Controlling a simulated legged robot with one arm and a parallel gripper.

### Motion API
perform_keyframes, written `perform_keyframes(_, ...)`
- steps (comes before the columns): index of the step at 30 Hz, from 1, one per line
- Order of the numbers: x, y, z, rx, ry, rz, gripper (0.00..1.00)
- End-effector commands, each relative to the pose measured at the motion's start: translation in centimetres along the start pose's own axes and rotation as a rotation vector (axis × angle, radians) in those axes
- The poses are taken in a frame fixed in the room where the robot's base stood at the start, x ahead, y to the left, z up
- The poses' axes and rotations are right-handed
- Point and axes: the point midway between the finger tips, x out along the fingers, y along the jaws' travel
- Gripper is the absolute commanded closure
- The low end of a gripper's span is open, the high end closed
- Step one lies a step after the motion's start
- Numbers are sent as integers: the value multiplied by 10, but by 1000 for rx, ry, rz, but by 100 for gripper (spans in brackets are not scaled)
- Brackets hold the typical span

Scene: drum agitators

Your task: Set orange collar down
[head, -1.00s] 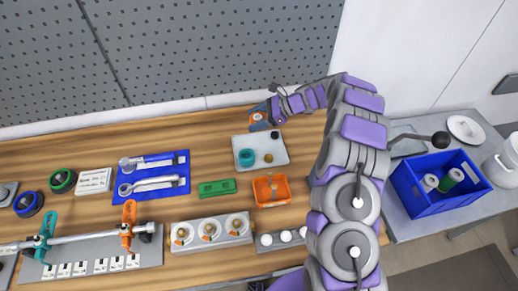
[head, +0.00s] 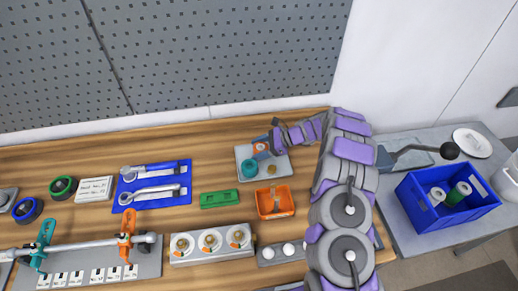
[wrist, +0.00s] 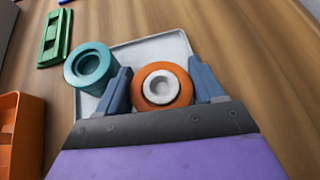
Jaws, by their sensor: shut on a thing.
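The orange collar (wrist: 161,87) has an orange outer ring and a pale grey inner ring. My gripper (wrist: 160,90) is shut on it, with one blue-grey finger on each side in the wrist view. In the head view the collar (head: 261,147) is at my gripper (head: 262,148), over the back right part of the light grey tray (head: 246,155). The tray also shows behind the collar in the wrist view (wrist: 150,50). I cannot tell whether the collar touches the tray. A teal collar (wrist: 89,66) sits at the tray's left side and also shows in the head view (head: 249,169).
A small brass part (head: 271,169) lies on the tray's front right. An orange bin (head: 275,202) and a green block (head: 219,199) stand in front of the tray. A blue mat (head: 153,184) with wrenches lies left. Bare wood is left of the tray.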

Motion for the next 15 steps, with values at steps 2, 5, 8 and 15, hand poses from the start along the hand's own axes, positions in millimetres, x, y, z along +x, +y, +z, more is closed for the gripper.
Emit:
perform_keyframes(2, 0, 0, 1, 0, 0, -1, 72)
perform_keyframes(5, 1, 0, -1, 0, 0, 0, 72)
perform_keyframes(8, 1, 0, -1, 0, 0, 0, 24)
perform_keyframes(15, 1, 0, -1, 1, 0, 0, 22)
